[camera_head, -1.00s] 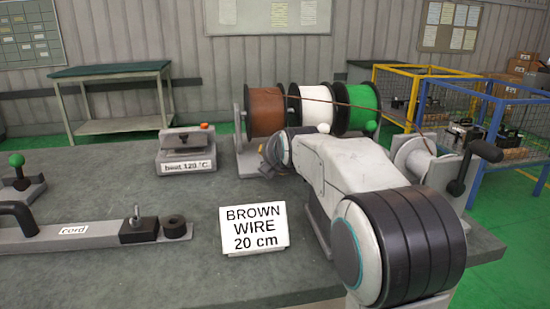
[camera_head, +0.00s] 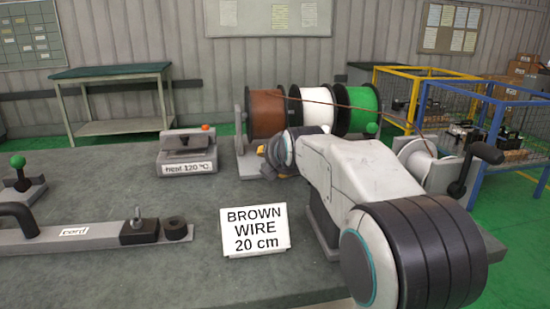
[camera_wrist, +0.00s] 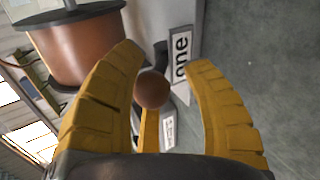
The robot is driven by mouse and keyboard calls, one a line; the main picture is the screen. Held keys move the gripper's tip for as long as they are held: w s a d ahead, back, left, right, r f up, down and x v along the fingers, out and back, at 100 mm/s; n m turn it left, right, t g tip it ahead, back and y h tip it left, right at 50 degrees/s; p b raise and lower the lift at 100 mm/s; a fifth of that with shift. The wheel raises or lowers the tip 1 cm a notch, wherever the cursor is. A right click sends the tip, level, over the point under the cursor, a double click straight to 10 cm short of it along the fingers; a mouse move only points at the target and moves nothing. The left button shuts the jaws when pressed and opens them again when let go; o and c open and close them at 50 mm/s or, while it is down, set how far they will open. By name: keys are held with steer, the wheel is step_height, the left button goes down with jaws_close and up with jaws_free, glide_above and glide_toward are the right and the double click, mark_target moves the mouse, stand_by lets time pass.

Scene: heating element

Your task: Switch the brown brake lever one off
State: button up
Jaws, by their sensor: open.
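The brown brake lever shows in the wrist view as a round brown knob (camera_wrist: 152,90) on a dark stem, beside a white label reading "one" (camera_wrist: 181,58). My gripper (camera_wrist: 160,75) is open, with its yellow fingers on both sides of the knob; I cannot tell whether any finger touches it. The brown wire spool (camera_wrist: 80,45) is just beyond at the upper left. In the head view the brown spool (camera_head: 266,113) stands on the rack, and my arm hides the lever.
White (camera_head: 313,108) and green (camera_head: 357,110) spools stand beside the brown one. A heater marked 120 °C (camera_head: 188,152) sits left of my gripper. A "BROWN WIRE 20 cm" sign (camera_head: 254,230) stands on the bench. A crank winder (camera_head: 440,165) is at the right.

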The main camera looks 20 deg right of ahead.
steer(key=v, duration=1)
steer(key=shift+r, duration=0.1)
